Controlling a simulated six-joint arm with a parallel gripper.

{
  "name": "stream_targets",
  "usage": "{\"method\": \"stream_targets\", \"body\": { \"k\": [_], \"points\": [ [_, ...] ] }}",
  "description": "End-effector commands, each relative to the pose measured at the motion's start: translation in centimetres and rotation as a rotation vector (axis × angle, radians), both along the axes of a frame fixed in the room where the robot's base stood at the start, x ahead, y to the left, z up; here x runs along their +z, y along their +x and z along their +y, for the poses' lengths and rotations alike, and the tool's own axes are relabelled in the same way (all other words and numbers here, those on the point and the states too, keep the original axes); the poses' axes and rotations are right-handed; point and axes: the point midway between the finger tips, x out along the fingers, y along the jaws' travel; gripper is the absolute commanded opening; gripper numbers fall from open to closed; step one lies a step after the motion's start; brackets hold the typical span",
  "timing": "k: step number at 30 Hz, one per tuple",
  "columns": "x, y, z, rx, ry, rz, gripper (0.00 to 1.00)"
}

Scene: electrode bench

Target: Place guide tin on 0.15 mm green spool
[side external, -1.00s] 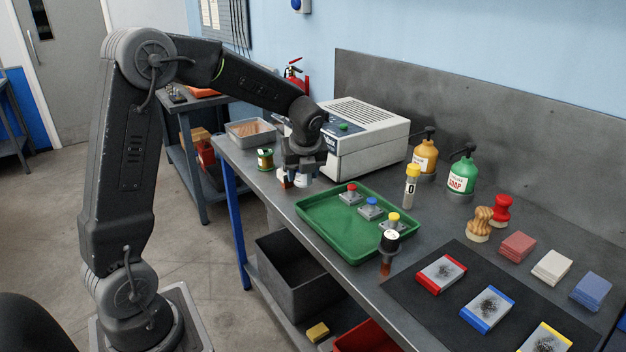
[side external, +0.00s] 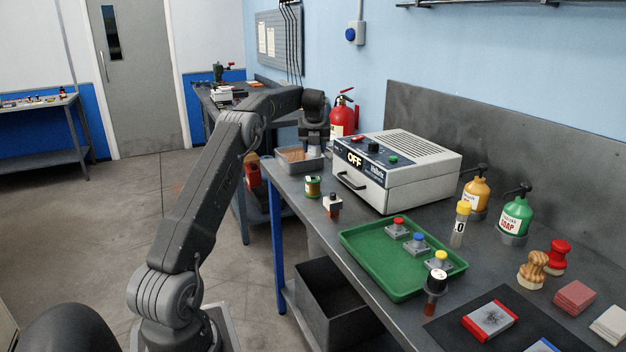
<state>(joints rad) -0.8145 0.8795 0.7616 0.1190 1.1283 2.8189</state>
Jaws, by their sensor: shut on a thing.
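The guide tin (side external: 290,163), a shallow grey metal tin with copper-coloured contents, sits at the far left end of the bench. My gripper (side external: 313,151) is at its right side, pointing down, and is shut on its right edge; the fingertips are small and partly merge with the tin. The green spool (side external: 313,187), with a pale label and gold-coloured ends, stands upright on the bench just in front of the tin, apart from it. Its thickness marking is too small to read.
A black-capped vial (side external: 333,206) stands right of the spool. A white machine (side external: 400,185) marked OFF stands close on the right. A green tray (side external: 372,262) with several coloured-knob pieces lies nearer. The bench's left edge is close to the spool.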

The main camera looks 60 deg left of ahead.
Motion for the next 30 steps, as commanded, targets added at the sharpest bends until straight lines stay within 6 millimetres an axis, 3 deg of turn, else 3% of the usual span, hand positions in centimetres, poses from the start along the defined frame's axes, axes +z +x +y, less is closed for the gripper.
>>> {"method": "stream_targets", "body": {
  "k": [4, 19, 30],
  "points": [
    [-1.3, -0.3, 0.8, -0.007, -0.001, 0.001, 0.2],
    [-7.5, -0.2, 0.8, -0.007, 0.002, -0.001, 0.2],
    [-8.1, -0.2, 0.8, -0.007, 0.002, -0.002, 0.2]
  ]
}}
